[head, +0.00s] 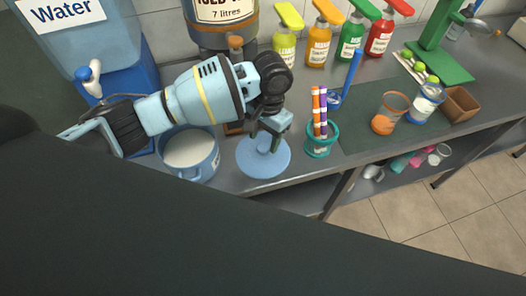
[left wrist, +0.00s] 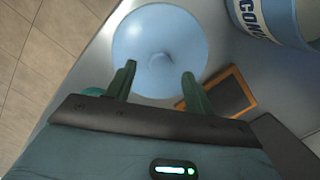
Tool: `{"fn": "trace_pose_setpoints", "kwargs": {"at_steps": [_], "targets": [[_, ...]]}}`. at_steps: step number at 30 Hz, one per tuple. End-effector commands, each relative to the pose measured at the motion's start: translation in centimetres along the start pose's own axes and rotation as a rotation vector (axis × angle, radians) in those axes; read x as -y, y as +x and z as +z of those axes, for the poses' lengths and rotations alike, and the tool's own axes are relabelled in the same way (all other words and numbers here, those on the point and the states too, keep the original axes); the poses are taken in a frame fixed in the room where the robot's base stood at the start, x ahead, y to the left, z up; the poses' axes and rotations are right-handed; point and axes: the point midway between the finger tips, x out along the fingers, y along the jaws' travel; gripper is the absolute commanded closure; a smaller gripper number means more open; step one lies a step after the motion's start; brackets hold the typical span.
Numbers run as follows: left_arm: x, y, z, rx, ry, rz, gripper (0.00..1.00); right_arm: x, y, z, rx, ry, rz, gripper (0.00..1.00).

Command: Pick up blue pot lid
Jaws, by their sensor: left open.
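The blue pot lid (head: 262,160) is a round light-blue disc with a small knob, lying flat on the grey counter near its front edge. It also shows in the left wrist view (left wrist: 160,35), with its knob beyond the fingertips. My left gripper (head: 270,138) is above the lid, partly covering its back part in the head view. Its two fingers are apart and empty in the left wrist view (left wrist: 158,75). A blue pot (head: 190,153) with white contents stands left of the lid. My right gripper is not in view.
A teal cup (head: 321,140) with striped straws stands close right of the lid. Syrup bottles (head: 320,42) line the back. A water dispenser (head: 85,45) is at back left. A brown framed item (left wrist: 229,90) lies beside the lid. The counter's front edge is near.

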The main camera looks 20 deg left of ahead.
Motion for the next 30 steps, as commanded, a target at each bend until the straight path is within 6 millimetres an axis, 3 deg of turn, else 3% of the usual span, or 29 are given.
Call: {"fn": "trace_pose_setpoints", "kwargs": {"at_steps": [1, 6, 16, 27, 30], "targets": [[0.1, 1.2, -0.1, 0.006, -0.002, 0.000, 0.47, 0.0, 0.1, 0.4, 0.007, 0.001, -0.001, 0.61], [0.1, 3.2, -0.2, 0.004, -0.001, 0.001, 0.47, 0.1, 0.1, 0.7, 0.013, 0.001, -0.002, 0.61], [0.1, 3.6, -0.2, 0.001, -0.001, 0.000, 0.47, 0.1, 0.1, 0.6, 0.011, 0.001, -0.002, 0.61], [0.1, 3.6, -0.2, 0.001, 0.000, 0.000, 0.95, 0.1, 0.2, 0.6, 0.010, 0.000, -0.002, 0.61], [0.1, 3.6, -0.2, 0.000, 0.000, 0.000, 0.95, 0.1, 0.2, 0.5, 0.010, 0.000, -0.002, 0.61]]}}
